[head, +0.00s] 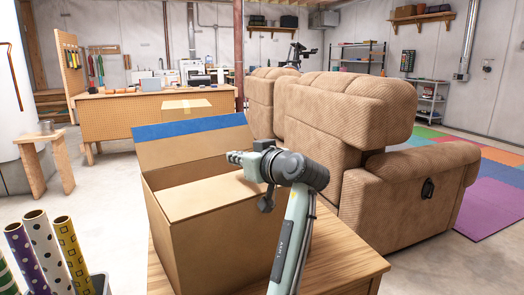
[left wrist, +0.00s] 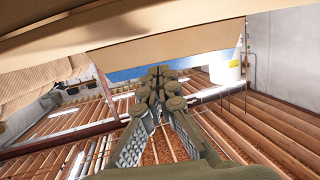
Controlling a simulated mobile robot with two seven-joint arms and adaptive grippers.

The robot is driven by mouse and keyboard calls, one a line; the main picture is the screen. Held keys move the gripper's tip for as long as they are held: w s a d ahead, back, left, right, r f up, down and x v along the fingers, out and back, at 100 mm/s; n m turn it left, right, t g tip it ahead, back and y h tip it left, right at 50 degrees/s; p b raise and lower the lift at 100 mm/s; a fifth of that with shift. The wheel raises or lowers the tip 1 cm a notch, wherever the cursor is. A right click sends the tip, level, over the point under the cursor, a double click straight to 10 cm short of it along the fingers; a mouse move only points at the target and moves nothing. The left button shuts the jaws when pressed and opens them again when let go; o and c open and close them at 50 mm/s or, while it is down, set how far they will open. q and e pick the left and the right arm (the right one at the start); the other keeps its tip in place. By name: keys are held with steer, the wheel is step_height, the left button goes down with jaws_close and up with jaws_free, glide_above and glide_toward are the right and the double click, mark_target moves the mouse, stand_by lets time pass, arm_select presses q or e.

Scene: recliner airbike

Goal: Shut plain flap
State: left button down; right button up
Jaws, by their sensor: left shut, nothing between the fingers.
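An open cardboard box (head: 215,243) stands on a wooden table. Its far flap (head: 190,141) stands up, leaning back, with a blue strip along its top edge. A plain, lighter cardboard panel (head: 205,196) shows within the box opening; I cannot tell whether it is the plain flap or an inner face. My left gripper (head: 236,157) is shut and empty above the box's right side, pointing left. In the left wrist view, its closed fingers (left wrist: 160,76) are before plain cardboard (left wrist: 170,42) and a bit of blue. Contact is unclear. My right gripper is out of view.
The wooden table (head: 335,270) has bare top right of the box. A brown recliner sofa (head: 345,105) stands close behind and right. Patterned paper rolls (head: 70,250) stand at the lower left. A pegboard workbench (head: 130,115) is farther back.

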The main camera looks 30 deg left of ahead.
arm_select(q)
steer(key=shift+a+r+p, duration=0.1)
steer(key=shift+r+p, duration=0.4)
steer(key=shift+r, duration=0.25)
steer(key=v, duration=0.9)
steer(key=shift+r+b, duration=0.15)
steer(key=shift+b, duration=0.2)
steer(key=shift+s+d+r, duration=0.1)
steer(key=shift+s+d, duration=0.15)
steer(key=shift+d, duration=0.2)
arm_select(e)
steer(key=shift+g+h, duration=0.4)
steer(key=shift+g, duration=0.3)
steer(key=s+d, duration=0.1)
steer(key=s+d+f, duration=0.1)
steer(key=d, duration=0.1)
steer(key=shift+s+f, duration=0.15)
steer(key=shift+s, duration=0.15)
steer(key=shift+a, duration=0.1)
